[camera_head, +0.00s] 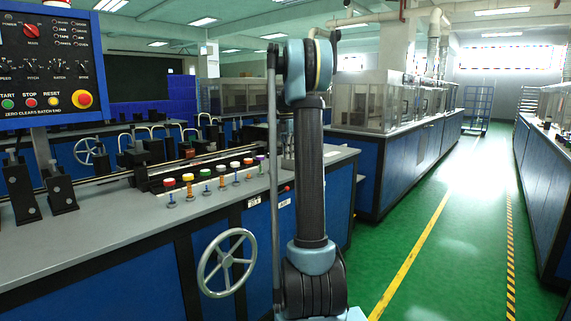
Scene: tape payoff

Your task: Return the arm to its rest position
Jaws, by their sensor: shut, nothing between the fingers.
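My arm (310,170) stands upright in the middle of the view, with dark links and pale blue joint covers. Its upper joint (305,70) is near the top edge of the picture and its lower joint (313,280) is at the bottom. A thin dark upright rod (273,170) runs along the arm's left side; I cannot tell what it belongs to. I cannot make out my gripper or its fingers anywhere. The arm stands in front of the grey-topped blue bench and hides part of it.
The long bench (110,235) at left carries colored knobs (207,186) and a handwheel (227,262) on its front. A control panel (45,65) stands upper left. Glass-cased machines (375,100) line the back. The green aisle (450,240) at right is clear, beside another bench (545,165).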

